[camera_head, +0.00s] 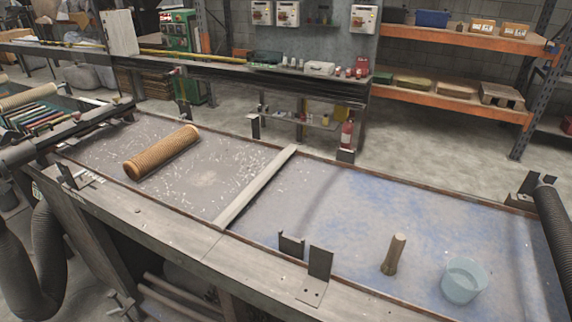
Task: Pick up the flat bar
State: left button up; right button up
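A long, pale flat bar (256,187) lies across the worktable, from its front edge to its back edge, between the left and right sections. It slants from lower left to upper right. Its whole length is visible and nothing covers it. Neither my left gripper nor my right gripper shows in the head view.
A brown mesh tube (161,153) lies left of the bar. A wooden-looking upright piece (394,254) and a translucent blue cup (463,281) stand to the right. Dark metal brackets (318,272) stand at the front edge. Clear surface lies on both sides of the bar.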

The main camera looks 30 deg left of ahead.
aim_at(231, 210)
jog(key=j+z, duration=0.15)
jog(key=j, duration=0.45)
jog(key=k+j+z, duration=0.15)
jog(key=j, duration=0.5)
jog(key=j+z, duration=0.2)
jog(key=j, duration=0.4)
